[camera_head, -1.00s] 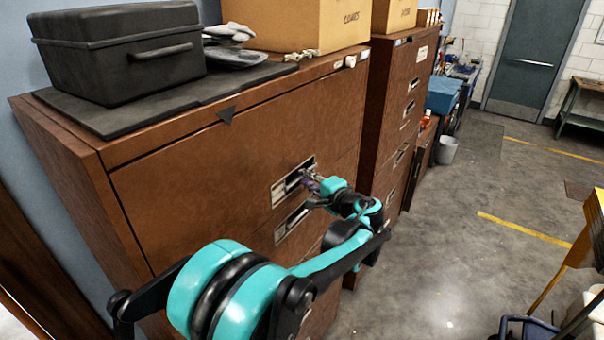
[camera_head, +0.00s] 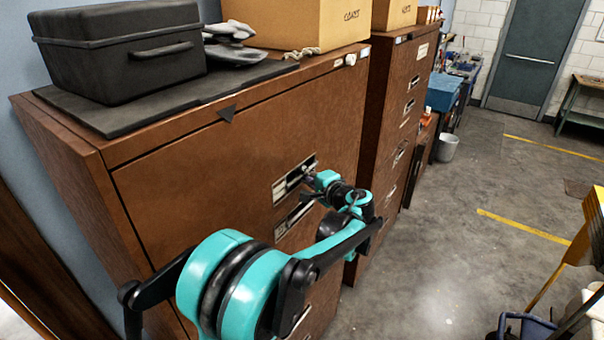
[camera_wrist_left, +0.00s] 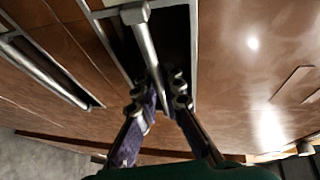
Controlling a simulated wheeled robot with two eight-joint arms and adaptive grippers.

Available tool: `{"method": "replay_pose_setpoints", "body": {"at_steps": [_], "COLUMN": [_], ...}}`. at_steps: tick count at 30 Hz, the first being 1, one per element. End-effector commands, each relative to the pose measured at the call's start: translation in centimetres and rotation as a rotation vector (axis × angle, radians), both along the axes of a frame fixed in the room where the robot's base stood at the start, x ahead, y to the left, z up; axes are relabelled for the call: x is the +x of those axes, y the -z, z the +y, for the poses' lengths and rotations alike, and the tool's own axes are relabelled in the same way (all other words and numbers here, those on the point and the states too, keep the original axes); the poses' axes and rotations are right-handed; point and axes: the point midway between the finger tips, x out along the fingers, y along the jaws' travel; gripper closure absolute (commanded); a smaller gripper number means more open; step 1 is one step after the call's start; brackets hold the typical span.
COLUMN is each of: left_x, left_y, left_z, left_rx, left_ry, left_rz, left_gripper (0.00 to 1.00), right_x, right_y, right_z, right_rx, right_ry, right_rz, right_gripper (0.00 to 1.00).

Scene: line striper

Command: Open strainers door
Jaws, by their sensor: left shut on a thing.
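A brown cabinet with a large upper front panel (camera_head: 210,180) stands in front of me in the head view. A metal-framed recessed handle (camera_head: 285,187) sits low on that panel, and a second one (camera_head: 290,219) is just below it. In the left wrist view, the upper handle's metal bar (camera_wrist_left: 146,45) crosses a dark recess. My left gripper (camera_wrist_left: 165,92) is at this bar, its two fingers on either side of it, shut on it. In the head view my left gripper (camera_head: 309,178) is partly hidden by its own wrist. My right gripper is not in view.
A black case (camera_head: 118,60) and cardboard box (camera_head: 300,22) stand on the cabinet top. A second brown cabinet (camera_head: 400,110) adjoins on the right. Open concrete floor (camera_head: 440,250) lies right of the cabinets, with a yellow object (camera_head: 590,235) at the right edge.

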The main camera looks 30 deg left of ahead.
Motion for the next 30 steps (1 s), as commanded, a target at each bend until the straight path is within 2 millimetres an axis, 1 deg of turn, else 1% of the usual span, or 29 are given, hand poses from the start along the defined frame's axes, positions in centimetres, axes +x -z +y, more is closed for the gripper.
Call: {"method": "replay_pose_setpoints", "body": {"at_steps": [5,8,14,18,23,30], "left_x": [-0.2,-0.3,-0.6,-0.9,-1.2,-1.5], "left_y": [-0.3,-0.7,-2.1,-3.6,-5.7,-9.6], "left_z": [-1.8,-3.3,-7.3,-10.3,-13.5,-17.4], "left_rx": [-0.068,-0.129,-0.296,-0.428,-0.580,-0.806], "left_ry": [0.001,0.002,0.001,0.000,0.000,-0.001], "left_rz": [0.006,0.011,0.025,0.036,0.047,0.065], "left_gripper": [1.00,1.00,1.00,1.00,1.00,1.00], "right_x": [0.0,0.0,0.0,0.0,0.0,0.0], "right_y": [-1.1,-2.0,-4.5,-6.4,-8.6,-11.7], "right_z": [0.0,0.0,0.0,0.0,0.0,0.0], "right_rx": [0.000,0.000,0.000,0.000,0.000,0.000], "right_ry": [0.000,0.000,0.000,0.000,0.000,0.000], "right_rz": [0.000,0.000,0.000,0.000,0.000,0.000], "right_gripper": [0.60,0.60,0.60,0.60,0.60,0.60]}}
